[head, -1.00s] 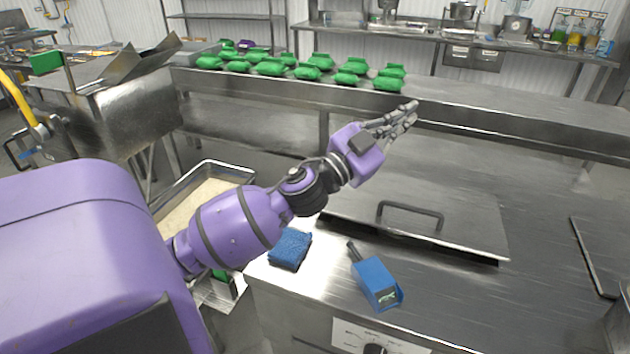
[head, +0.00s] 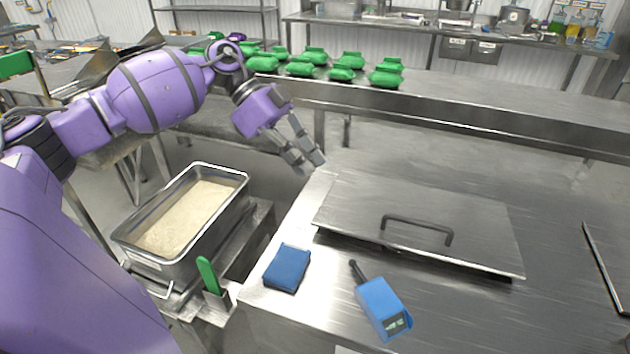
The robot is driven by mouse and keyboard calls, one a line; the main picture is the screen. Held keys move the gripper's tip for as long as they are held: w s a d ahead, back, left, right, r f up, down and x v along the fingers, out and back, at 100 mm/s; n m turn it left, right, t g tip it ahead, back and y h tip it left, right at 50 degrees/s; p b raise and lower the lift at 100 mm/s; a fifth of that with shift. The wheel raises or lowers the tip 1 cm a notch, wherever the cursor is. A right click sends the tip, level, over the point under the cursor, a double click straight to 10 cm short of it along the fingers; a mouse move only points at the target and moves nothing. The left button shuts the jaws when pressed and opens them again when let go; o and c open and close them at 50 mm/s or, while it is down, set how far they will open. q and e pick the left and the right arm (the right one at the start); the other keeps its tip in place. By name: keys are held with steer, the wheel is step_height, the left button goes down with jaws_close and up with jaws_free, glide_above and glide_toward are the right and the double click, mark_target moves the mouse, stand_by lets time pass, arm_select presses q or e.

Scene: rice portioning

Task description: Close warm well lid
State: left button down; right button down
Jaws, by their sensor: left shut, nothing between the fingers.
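The warm well lid (head: 345,205) is a flat steel plate with a black bar handle (head: 418,226), on the steel counter in the middle of the head view. It lies nearly flat over the well. A dark gap shows along its front edge, and I cannot tell whether it is fully seated. My left gripper (head: 307,163) is shut and empty, fingers pointing down, just beyond the lid's back left corner and apart from the handle. My right gripper is not in view.
A blue sponge (head: 287,268) and a blue device with a small display (head: 381,302) lie in front of the lid. A pan of rice (head: 240,180) stands left, near a green-handled tool (head: 208,274). Green bags (head: 386,76) line the back counter.

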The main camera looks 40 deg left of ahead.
arm_select(q)
glide_above(331, 228)
steer(key=f, duration=0.6)
steer(key=shift+w+a+p, duration=0.1)
steer(key=shift+w+p, duration=0.15)
steer(key=shift+p, duration=0.05)
step_height(331, 228, down, 3)
steer(key=shift+s+r, duration=0.1)
steer(key=shift+r, duration=0.05)
steer(key=shift+s+f, duration=0.1)
steer(key=shift+f, duration=0.75)
